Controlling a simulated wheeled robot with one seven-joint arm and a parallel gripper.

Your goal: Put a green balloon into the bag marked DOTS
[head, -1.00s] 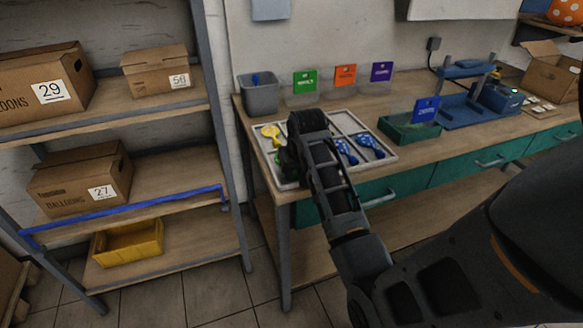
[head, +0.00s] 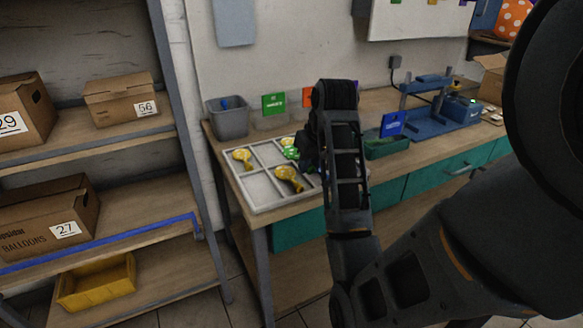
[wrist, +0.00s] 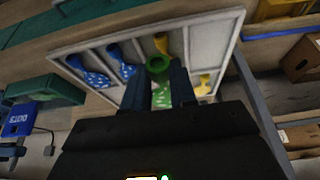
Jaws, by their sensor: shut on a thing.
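My gripper (wrist: 160,85) is shut on a green balloon (wrist: 157,67), whose rounded green end shows between the fingertips. It is over the compartment tray (wrist: 215,45). A green piece with white dots (wrist: 184,91) shows beside the right finger; I cannot tell whether it is the same balloon. In the head view, green (head: 291,152) shows left of my gripper, whose fingers are hidden by the arm. A blue card reading DOTS (wrist: 18,118) stands by a green bin (wrist: 42,91); the card also shows in the head view (head: 393,124). Its bag is not clear.
Yellow balloons (head: 288,177) and blue dotted balloons (wrist: 97,78) lie in the tray. Green (head: 273,104) and orange (head: 308,97) cards stand behind it, with a grey bin (head: 227,118) at the left. A blue machine (head: 430,118) stands right. Shelving (head: 165,130) is at left.

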